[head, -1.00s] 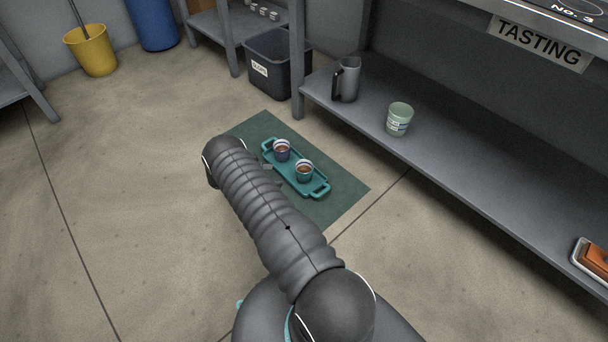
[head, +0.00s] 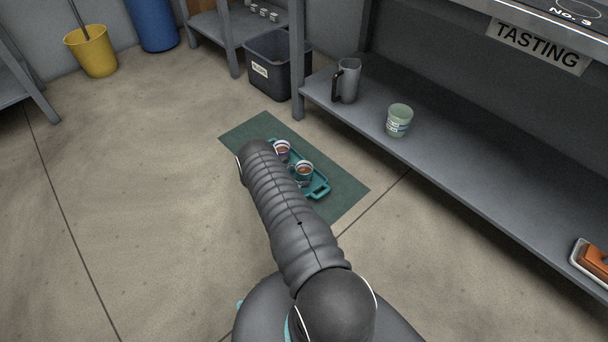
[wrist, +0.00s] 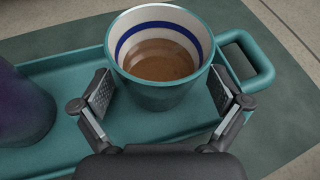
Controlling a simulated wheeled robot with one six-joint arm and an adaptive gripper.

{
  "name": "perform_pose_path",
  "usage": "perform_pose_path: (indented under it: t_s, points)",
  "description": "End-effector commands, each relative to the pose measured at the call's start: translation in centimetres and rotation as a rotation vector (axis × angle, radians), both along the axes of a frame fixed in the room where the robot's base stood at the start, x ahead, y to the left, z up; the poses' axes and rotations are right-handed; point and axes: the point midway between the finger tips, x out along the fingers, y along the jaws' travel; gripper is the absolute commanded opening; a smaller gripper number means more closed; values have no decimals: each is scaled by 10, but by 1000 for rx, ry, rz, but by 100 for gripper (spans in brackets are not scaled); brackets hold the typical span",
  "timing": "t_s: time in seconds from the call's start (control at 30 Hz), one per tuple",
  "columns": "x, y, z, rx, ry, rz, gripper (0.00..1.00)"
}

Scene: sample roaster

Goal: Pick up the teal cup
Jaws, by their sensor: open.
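The teal cup (wrist: 165,92) stands upright on the teal tray (wrist: 60,75), near one of its end handles. It has a white inside with a blue band and holds brown liquid. In the head view the teal cup (head: 304,176) is at the right end of the tray (head: 321,190). My gripper (wrist: 160,94) is open, with one finger on each side of the teal cup in the wrist view; I cannot tell whether they touch it. My arm hides the gripper in the head view. A purple cup (wrist: 20,110) stands on the tray to the left.
The tray lies on a dark green mat (head: 345,190) on the floor. To the right is a low shelf (head: 450,150) with a grey pitcher (head: 348,82) and a pale green cup (head: 398,121). A dark bin (head: 277,70) stands behind.

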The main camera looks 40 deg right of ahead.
Motion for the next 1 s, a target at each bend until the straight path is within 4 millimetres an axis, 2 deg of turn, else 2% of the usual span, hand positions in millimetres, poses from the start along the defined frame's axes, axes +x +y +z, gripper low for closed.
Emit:
perform_pose_path:
  t_s: [0.1, 0.33, 0.37, 0.67, 1.0]
  points:
    - [-3, -12, -5, 1, -2, 0, 99]
    - [-4, -13, -6, 0, -1, 2, 99]
    - [-4, -13, -6, 0, -1, 2, 94]
    - [-4, -13, -6, 0, 0, 1, 19]
    - [-3, -13, -4, 0, -1, 1, 17]
